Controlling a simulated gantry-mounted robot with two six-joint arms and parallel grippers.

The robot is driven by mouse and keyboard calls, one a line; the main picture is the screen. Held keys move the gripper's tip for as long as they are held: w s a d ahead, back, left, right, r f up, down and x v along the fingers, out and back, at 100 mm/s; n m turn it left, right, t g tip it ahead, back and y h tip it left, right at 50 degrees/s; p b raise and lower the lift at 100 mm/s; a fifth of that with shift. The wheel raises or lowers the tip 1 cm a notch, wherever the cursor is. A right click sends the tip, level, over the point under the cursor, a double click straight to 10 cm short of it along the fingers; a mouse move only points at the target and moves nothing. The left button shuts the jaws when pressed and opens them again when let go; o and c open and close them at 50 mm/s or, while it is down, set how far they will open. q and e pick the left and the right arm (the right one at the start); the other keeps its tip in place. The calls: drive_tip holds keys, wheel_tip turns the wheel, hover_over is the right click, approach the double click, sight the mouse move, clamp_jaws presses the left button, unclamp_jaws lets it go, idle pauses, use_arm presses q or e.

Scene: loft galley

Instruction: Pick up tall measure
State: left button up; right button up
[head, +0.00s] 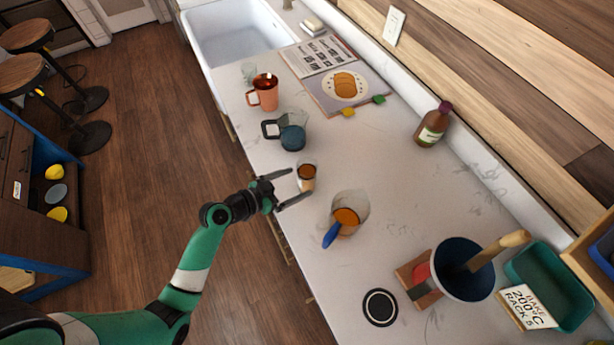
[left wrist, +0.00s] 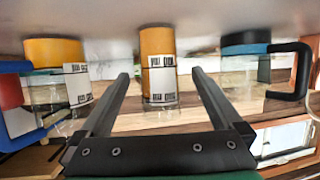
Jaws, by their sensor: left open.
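The tall measure (head: 306,180) is a narrow clear vessel with amber contents and a white printed label. It stands upright on the counter near its front edge. My left gripper (head: 300,182) is open, with its fingertips close to either side of the measure. In the left wrist view the measure (left wrist: 159,70) appears upside down, centred between the two spread fingers (left wrist: 162,76) and a little beyond them. I see a gap on each side there. My right gripper is not in view.
A jug (head: 292,136) with a dark handle stands behind the measure; a wider amber-filled vessel (head: 348,212) with a blue handle stands in front. A copper mug (head: 264,92), brown bottle (head: 433,126) and dark blue pot (head: 463,270) are farther off. Counter right of the measure is clear.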

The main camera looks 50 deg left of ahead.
use_arm(q)
drive_tip(key=x, duration=0.5)
drive_tip(key=shift+f+b, duration=0.15)
drive_tip(key=shift+b, duration=0.15)
clamp_jaws()
